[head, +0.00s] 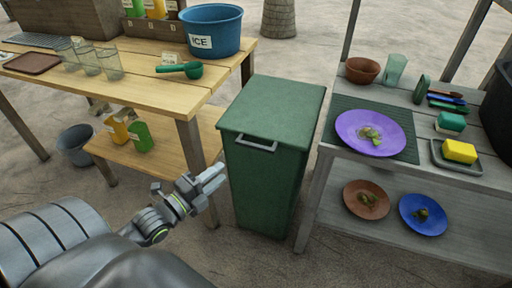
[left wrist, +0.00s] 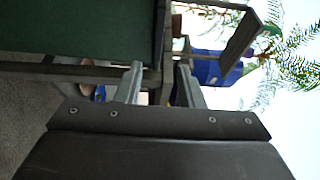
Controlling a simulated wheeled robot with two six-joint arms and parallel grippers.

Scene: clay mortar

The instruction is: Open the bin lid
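The green bin (head: 262,185) stands between two tables in the head view. Its flat green lid (head: 273,103) is shut, with a grey handle (head: 257,143) at the front edge. My left gripper (head: 213,178) is just left of the bin's front face, lower than the handle, and not visibly touching the bin. In the left wrist view my gripper's two fingers (left wrist: 158,75) stand apart with nothing between them. A green surface of the bin (left wrist: 75,25) fills the upper left there. My right gripper is out of view.
A wooden table (head: 150,70) with a blue ice bucket (head: 212,30) and glasses stands left. A grey table (head: 310,200) with plates and bowls stands right, close to the bin. Sandy floor lies in front.

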